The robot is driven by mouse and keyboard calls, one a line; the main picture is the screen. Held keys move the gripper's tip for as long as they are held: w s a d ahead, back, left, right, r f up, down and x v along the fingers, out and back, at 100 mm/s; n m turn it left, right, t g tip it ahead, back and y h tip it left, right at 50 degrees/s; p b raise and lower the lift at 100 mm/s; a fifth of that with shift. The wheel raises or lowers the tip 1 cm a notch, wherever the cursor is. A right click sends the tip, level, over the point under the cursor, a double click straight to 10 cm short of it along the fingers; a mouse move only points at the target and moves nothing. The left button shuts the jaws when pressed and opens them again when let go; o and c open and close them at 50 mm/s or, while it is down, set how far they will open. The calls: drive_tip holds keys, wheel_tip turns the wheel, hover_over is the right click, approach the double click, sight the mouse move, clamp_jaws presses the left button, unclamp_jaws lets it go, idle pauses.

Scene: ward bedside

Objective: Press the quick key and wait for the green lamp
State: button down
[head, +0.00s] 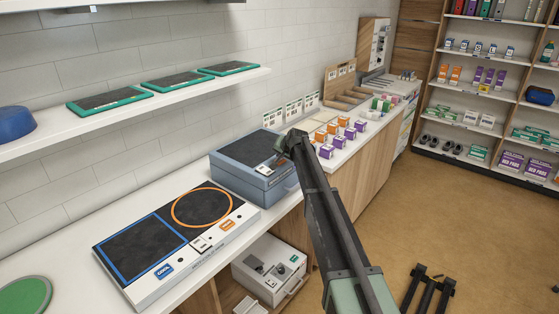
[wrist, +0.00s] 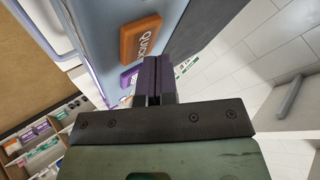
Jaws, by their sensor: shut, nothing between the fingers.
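The quick key (wrist: 141,40) is an orange block lettered "QUICK" on the face of a blue-grey box, in the wrist view. The box (head: 238,182) stands on the counter in the head view, with a dark top. My gripper (head: 283,148) is at the box's right front side, and hides part of it. In the wrist view my gripper (wrist: 154,62) is shut and empty, its tips close beside the quick key. I cannot tell whether they touch the box. A purple key (wrist: 129,77) is partly hidden by the fingers. I make out no lit green lamp.
A white panel (head: 137,293) with blue and orange marked zones lies left of the box. Small purple and orange cartons (head: 327,151) stand on the counter to the right. A wall shelf (head: 200,87) with green-edged trays hangs above. A grey-white appliance (head: 262,282) sits below the counter.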

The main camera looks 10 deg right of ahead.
sight(281, 161)
drive_tip(key=shift+r, duration=0.35)
wheel_tip(281, 161, up, 5)
drive_tip(key=p, duration=0.5)
drive_tip(key=shift+r, duration=0.15)
idle(0.3)
drive_tip(key=s+f+n+g+h+b, duration=0.1)
drive_tip(key=s+f+g, duration=0.2)
drive_tip(key=s, duration=1.5)
drive_tip(key=s+f+n+g+h+b, duration=0.1)
drive_tip(key=s+f+n+g+b, duration=0.1)
drive_tip(key=s, duration=1.6)
drive_tip(key=s+f+n+g+b, duration=0.1)
drive_tip(key=s+f, duration=0.4)
drive_tip(key=s, duration=1.3)
drive_tip(key=n+g, duration=0.1)
drive_tip(key=g, duration=0.1)
drive_tip(key=shift+a+f+g+h+b, duration=0.25)
drive_tip(key=shift+g+h+b, duration=0.15)
